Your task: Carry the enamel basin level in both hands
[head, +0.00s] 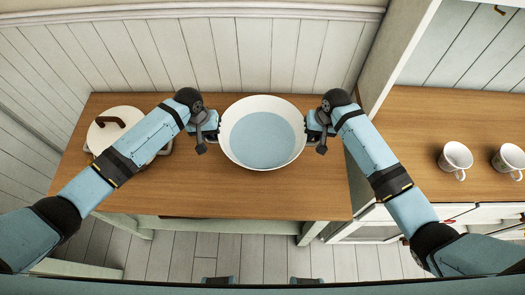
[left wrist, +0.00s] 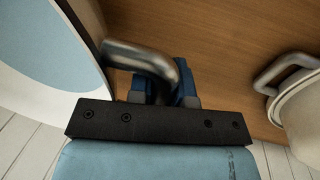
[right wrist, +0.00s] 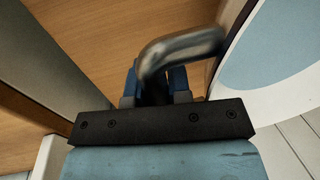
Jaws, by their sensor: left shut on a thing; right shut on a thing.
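The enamel basin (head: 263,160) is round and white with a pale blue inside. In the head view it is between my two grippers, over the wooden table, and looks about level. Whether it touches the table I cannot tell. My left gripper (head: 213,130) is shut on the basin's left metal handle, which shows in the left wrist view (left wrist: 145,62). My right gripper (head: 314,130) is shut on the right metal handle, which shows in the right wrist view (right wrist: 180,48). The basin's wall (left wrist: 95,60) also shows at the left of the left wrist view.
A white lidded pot (head: 112,130) with a brown knob stands on the wooden table (head: 200,195) at the left. Two white cups (head: 455,158) (head: 509,159) stand on the right-hand counter (head: 420,115). An upright panel (head: 385,60) divides the counter from the table. The table front is clear.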

